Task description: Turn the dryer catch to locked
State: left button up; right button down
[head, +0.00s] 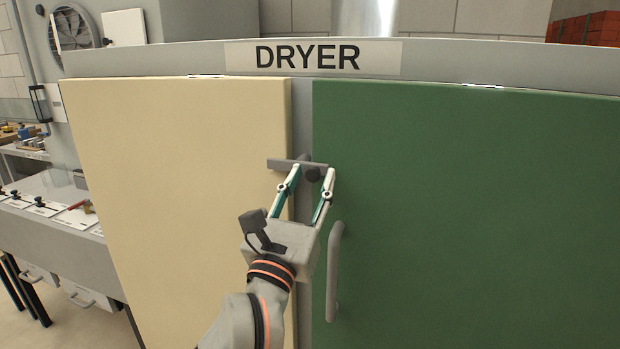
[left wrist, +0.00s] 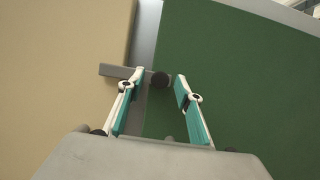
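The dryer catch (head: 280,163) is a grey bar lying about level across the gap between the cream panel (head: 190,200) and the green door (head: 470,200). It turns on a dark round pivot, which shows in the left wrist view next to the catch (left wrist: 118,71). My left gripper (head: 312,172) is at the catch, with its two fingers apart on either side of the pivot. In the left wrist view the left finger overlaps the bar; I cannot tell if it touches. The right finger stands clear over the green door. My right gripper is not in view.
A grey upright handle (head: 334,272) is on the green door, just right of my left gripper. A DRYER sign (head: 313,56) is above. A grey workbench (head: 50,225) with small items stands at the left.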

pick_arm(q)
jog(key=shift+s+r, duration=0.1)
jog(key=shift+s, duration=0.05)
jog(key=v, duration=1.2)
jog(key=shift+a, duration=0.15)
